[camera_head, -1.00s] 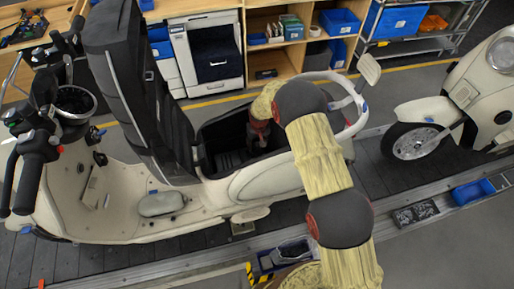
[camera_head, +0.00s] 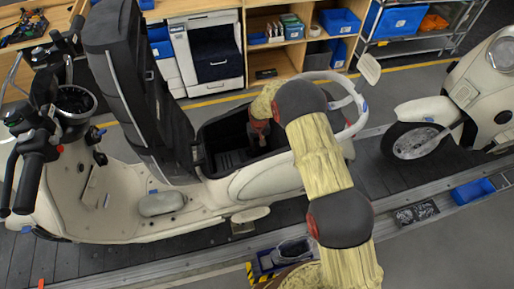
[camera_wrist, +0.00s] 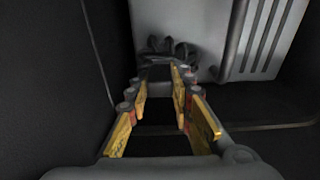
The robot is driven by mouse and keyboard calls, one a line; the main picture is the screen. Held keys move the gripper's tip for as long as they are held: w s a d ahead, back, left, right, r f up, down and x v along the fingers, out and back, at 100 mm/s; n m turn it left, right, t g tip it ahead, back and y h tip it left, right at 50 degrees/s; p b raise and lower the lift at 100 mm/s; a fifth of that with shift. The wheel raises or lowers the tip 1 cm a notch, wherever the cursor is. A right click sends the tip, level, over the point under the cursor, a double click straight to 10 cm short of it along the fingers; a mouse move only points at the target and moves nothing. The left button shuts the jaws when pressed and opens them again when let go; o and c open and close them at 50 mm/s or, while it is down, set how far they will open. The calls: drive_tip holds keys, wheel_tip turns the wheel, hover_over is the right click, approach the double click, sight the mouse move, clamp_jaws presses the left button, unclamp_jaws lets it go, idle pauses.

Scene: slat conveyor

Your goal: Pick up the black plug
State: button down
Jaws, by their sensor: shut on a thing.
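A pale scooter (camera_head: 250,183) stands with its black seat (camera_head: 137,85) tilted up and the storage compartment beneath it open. My gripper (camera_head: 258,140) reaches down into this compartment from above. In the wrist view, the yellow-padded fingers of my gripper (camera_wrist: 157,66) are closed in on a dark object with looped cable, which appears to be the black plug (camera_wrist: 167,47). It lies at the fingertips, in front of a pale grey housing. The dimness hides exactly how it sits between the fingers. In the head view I cannot make out the plug.
Dark compartment walls (camera_wrist: 50,75) rise close beside my gripper. A pale grey housing (camera_wrist: 195,25) with a ribbed part stands ahead. The raised seat is left of my arm, and a pale rear rail (camera_head: 352,125) is at its right. Another scooter (camera_head: 480,90) stands farther right.

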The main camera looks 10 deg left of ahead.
sight(257, 143)
drive_tip(key=shift+r, duration=0.1)
drive_tip(key=shift+w+r, duration=0.1)
drive_tip(key=shift+r, duration=0.35)
wheel_tip(257, 143, up, 2)
drive_tip(key=shift+r+b, duration=0.1)
drive_tip(key=shift+b, duration=0.4)
drive_tip(key=s+a+r, duration=0.2)
drive_tip(key=s+r, duration=0.3)
drive_tip(key=s, duration=0.1)
drive_tip(key=s+a+r+b, duration=0.1)
drive_tip(key=s+a+r, duration=0.1)
drive_tip(key=s+r, duration=0.4)
drive_tip(key=shift+s+a, duration=0.35)
drive_tip(key=shift+s, duration=0.35)
drive_tip(key=shift+r+p, duration=0.5)
drive_tip(key=shift+r, duration=0.8)
drive_tip(key=shift+r, duration=0.35)
drive_tip(key=shift+r+p, duration=0.75)
drive_tip(key=shift+r, duration=0.55)
